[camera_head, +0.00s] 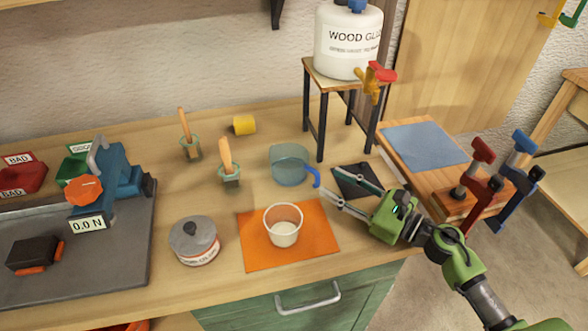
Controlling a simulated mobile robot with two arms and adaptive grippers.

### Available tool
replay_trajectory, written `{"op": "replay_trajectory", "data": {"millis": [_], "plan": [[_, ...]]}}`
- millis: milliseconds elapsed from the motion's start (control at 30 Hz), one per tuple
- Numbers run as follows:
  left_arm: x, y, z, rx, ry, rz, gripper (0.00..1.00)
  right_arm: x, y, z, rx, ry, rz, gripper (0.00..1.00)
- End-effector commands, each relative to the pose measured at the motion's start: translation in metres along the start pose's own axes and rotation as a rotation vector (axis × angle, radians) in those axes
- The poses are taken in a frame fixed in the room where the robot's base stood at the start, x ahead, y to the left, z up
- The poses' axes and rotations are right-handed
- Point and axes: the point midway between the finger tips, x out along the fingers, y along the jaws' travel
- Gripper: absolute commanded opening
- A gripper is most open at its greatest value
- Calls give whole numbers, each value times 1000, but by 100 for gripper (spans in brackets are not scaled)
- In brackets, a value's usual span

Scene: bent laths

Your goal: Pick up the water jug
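The water jug (289,168) is a see-through bluish jug with a blue handle, standing on the wooden workbench near the middle of the view. Its handle points right, towards my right gripper. My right gripper (343,182) is green with thin grey fingers and comes in from the right. Its fingers are spread apart, with nothing seen between them. The lower fingertip is close to the jug's handle; whether it touches I cannot tell. My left gripper is not in view.
A stool (308,92) bearing a wood glue container (346,50) stands behind. Brushes in holders (229,172) are left of the jug. Red and blue clamps (478,180) are at right.

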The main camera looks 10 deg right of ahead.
Motion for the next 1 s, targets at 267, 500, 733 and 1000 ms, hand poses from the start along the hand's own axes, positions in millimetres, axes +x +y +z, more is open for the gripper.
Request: {"op": "replay_trajectory", "data": {"millis": [267,500,733,1000], "plan": [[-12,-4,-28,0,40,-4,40,26,-1,4,2,-2,1,35],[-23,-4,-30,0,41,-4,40,61,-1,3,1,0,0,35],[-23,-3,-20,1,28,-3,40,68,0,1,0,2,1,35],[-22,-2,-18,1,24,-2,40,67,0,1,0,2,1,0]]}}
